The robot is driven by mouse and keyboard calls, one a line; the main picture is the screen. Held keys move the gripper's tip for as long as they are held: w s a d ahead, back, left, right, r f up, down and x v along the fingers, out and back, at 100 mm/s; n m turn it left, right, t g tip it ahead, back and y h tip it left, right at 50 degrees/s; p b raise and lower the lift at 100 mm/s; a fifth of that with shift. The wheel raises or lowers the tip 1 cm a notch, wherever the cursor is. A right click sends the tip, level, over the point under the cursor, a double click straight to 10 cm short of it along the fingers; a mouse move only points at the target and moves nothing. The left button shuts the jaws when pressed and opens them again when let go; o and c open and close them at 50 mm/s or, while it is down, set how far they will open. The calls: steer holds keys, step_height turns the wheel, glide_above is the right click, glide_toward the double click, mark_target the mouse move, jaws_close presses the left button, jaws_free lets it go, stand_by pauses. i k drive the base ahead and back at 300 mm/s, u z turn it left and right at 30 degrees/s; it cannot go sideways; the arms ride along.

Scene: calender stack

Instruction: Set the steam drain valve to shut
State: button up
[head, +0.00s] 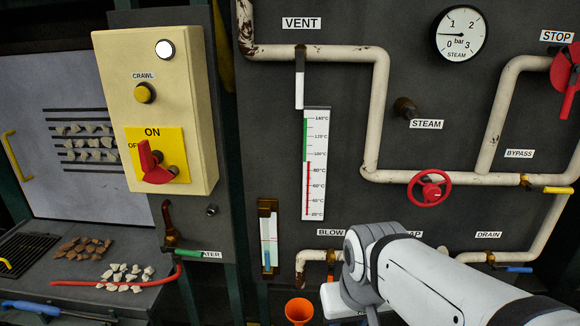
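The DRAIN label (488,234) is at the lower right of the dark panel in the head view. Below it, a brass valve fitting (491,258) sits on the white drain pipe (540,241). Its blue lever (517,269) points right, roughly level and along the lower pipe run. My white arm reaches in from the bottom right, left of and below this valve, and hides part of the lower piping. My gripper's fingers cannot be made out beyond the wrist, so I cannot see whether they are open or shut. No contact with the blue lever shows.
A red handwheel (429,189) and a yellow BYPASS lever (558,190) are above the drain. A red STOP handle (568,80) is at top right. The cream control box (157,110), thermometer (316,163) and orange funnel (299,310) stand left of my arm.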

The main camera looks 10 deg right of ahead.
mark_target(495, 268)
steer(key=z, duration=1.6)
steer(key=k, duration=0.6)
steer(key=z, duration=0.5)
steer(key=i, duration=0.95)
